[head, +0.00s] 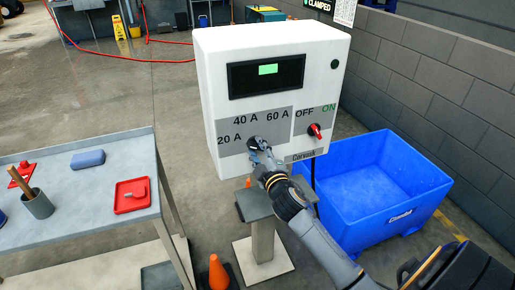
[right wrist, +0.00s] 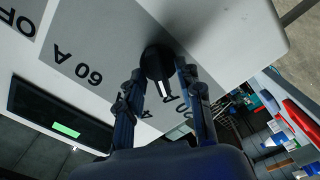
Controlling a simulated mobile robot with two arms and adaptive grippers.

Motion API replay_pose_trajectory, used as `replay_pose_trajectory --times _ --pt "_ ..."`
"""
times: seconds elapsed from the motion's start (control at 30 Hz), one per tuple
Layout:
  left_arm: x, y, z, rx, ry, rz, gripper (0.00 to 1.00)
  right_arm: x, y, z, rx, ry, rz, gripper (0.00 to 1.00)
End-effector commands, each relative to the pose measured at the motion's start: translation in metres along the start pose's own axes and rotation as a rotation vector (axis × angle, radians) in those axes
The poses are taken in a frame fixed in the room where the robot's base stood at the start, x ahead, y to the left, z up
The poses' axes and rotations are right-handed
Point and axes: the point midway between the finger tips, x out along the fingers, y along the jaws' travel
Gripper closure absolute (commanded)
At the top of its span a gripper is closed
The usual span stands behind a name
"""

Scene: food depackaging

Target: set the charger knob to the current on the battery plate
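The charger (head: 215,105) is a white box with a dark screen and a small green display. Its grey panel (head: 228,147) carries the labels 20 A, 40 A and 60 A. My right gripper (head: 258,146) is at the knob, which it mostly hides in the head view. In the right wrist view the black knob (right wrist: 157,62) sits between the fingertips, which appear shut on its sides. Its white mark points toward a label partly hidden by the fingers; I cannot read its number. A red switch (head: 315,131) is under OFF and ON. No readable battery plate shows. My left gripper is not in view.
A blue bin (head: 440,185) stands right of the charger by a block wall. A grey table (head: 95,215) at left holds a red tray (head: 122,203), a blue block (head: 88,159) and a cup (head: 38,205). An orange cone (head: 217,272) stands below the charger.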

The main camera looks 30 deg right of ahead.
Motion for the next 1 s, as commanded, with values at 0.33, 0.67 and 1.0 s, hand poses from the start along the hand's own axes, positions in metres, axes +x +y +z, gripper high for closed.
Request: replay_pose_trajectory --times 0.33,0.67,1.0 --pt "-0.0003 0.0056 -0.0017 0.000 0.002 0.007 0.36 0.0026 -0.0001 -0.0001 0.000 0.001 0.000 0.70" --pt "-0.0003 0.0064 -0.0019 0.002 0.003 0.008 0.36 0.0024 -0.0003 -0.0001 0.000 0.001 -0.001 1.00" --pt "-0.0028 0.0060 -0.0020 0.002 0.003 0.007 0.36 0.0024 0.0001 -0.0002 0.085 0.000 -0.001 1.00"
